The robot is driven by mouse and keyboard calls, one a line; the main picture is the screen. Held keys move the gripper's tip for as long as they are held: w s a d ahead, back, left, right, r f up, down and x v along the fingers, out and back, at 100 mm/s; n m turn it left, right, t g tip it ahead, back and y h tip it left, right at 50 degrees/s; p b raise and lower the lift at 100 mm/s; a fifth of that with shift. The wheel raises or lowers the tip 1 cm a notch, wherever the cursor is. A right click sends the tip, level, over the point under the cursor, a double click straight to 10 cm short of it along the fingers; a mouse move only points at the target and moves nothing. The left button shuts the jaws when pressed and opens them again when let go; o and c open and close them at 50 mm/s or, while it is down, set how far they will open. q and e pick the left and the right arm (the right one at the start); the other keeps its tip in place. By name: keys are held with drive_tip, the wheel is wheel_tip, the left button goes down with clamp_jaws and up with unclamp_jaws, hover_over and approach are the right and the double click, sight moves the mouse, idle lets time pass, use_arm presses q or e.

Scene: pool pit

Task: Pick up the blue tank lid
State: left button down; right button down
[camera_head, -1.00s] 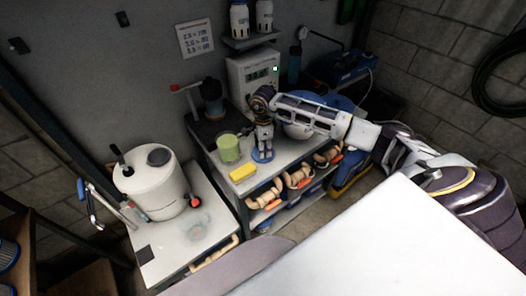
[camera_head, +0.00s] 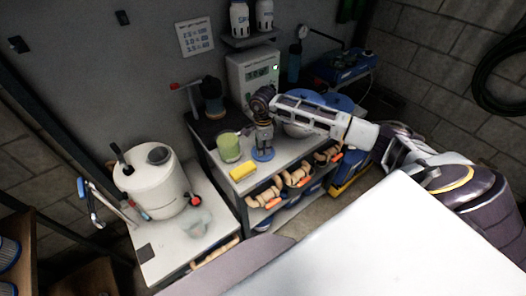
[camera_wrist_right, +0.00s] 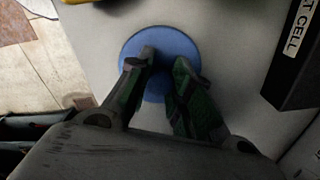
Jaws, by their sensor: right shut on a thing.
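The blue tank lid (camera_head: 262,155) is a flat blue disc at the front of the grey bench top, just right of the yellow sponge. In the right wrist view the lid (camera_wrist_right: 183,42) lies under the fingers. My right gripper (camera_head: 263,147) points down over the lid, its fingers (camera_wrist_right: 157,75) closed in around a raised grip at the lid's middle. The fingers partly hide that grip. I cannot tell any gap between lid and bench. My left gripper is not in view.
A yellow sponge (camera_head: 242,171) and a green cup (camera_head: 229,147) stand left of the lid. A test meter (camera_head: 254,72) is behind. A white tank (camera_head: 151,184) stands on the left table. A large white surface (camera_head: 375,240) fills the lower right.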

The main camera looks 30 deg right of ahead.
drive_tip(key=shift+r, duration=0.15)
drive_tip(key=shift+r+b, duration=0.9)
drive_tip(key=shift+r, duration=4)
drive_tip(key=shift+f, duration=0.1)
